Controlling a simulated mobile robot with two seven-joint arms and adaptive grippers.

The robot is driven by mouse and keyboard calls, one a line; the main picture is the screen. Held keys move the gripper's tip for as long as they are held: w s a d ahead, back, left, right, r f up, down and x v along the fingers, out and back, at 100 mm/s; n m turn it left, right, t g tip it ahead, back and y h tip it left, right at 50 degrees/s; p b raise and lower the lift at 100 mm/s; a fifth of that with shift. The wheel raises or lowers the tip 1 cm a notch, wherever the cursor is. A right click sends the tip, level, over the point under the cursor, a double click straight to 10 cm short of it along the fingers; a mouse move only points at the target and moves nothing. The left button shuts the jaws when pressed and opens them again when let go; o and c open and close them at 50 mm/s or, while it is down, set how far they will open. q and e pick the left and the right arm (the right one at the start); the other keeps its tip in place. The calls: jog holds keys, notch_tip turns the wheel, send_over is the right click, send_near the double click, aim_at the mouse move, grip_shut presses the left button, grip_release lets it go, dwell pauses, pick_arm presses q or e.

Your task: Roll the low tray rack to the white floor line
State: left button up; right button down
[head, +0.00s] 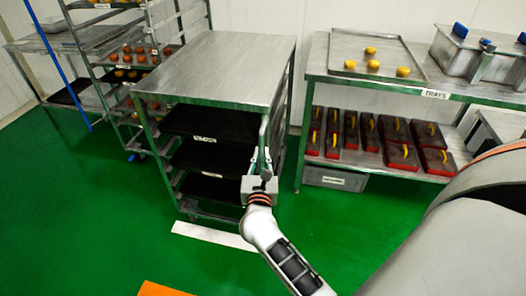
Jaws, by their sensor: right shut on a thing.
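The low tray rack (215,68) stands in the middle of the head view, with a flat steel top and several black trays on its shelves. The white floor line (213,236) lies on the green floor just in front of the rack's near bottom edge. A small strip of green seems to show between them; whether a caster touches the line I cannot tell. My right gripper (262,164) is at the rack's near right corner, shut on its upright frame. Its fingertips are small and partly hidden. My left gripper is out of view.
A taller rack (97,72) with orange items stands close on the left. A steel table (318,66) with a tray, yellow pieces and red boxes stands close on the right. Green floor is clear in front; an orange marking (160,289) lies at the bottom.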

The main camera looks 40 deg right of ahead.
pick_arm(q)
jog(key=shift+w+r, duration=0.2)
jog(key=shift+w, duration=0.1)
pick_arm(e)
jog(key=shift+s+a, duration=0.2)
jog(key=shift+a, duration=0.05)
jog(key=c, duration=2.1)
grip_release()
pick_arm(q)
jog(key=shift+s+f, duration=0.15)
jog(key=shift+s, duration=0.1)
pick_arm(e)
jog(key=v, duration=1.2)
